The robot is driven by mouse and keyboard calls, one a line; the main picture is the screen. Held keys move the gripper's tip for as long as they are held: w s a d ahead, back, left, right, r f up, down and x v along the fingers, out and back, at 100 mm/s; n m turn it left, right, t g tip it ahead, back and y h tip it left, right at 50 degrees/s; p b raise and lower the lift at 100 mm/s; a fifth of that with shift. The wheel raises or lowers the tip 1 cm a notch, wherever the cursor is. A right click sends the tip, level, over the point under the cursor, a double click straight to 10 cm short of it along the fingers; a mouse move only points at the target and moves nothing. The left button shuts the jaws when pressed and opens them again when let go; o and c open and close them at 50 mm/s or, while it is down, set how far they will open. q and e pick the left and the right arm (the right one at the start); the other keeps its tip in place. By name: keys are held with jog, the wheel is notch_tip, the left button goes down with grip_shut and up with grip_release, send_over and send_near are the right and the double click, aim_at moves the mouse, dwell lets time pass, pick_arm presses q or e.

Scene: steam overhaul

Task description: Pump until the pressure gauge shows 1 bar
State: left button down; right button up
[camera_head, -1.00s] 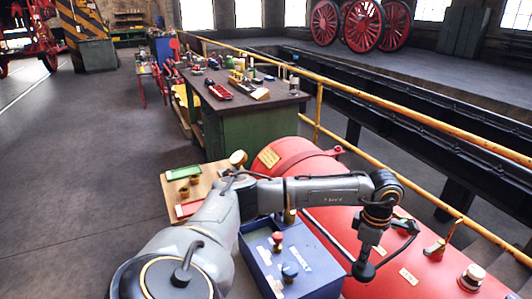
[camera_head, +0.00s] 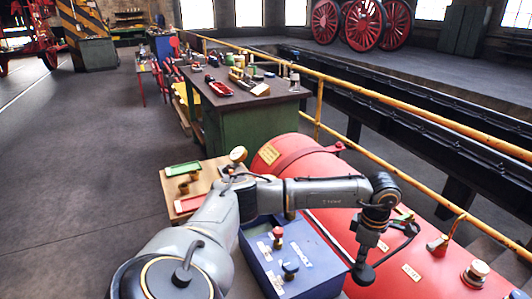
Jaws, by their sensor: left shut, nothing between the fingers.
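A small round gauge (camera_head: 238,154) with a pale face stands at the back edge of a wooden board; its reading is too small to make out. A large red cylindrical tank (camera_head: 330,190) lies to the right of the board. My left gripper (camera_head: 363,272) points down in front of the red tank, shut and empty. I cannot tell whether it touches the tank. My left forearm crosses in front of the tank and hides part of it. I cannot clearly pick out a pump or its handle. My right gripper is out of view.
The wooden board (camera_head: 208,174) carries green and red trays. Behind are a green workbench (camera_head: 240,128) and a yellow railing (camera_head: 400,102). The left floor is clear.

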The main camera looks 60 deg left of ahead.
pick_arm(q)
notch_tip(320, 180, up, 12)
jog(key=p, duration=0.6)
jog(key=shift+p, duration=0.3)
jog(key=shift+w+d, duration=0.15)
jog(key=shift+r+p, duration=1.6)
jog(key=shift+r, duration=0.85)
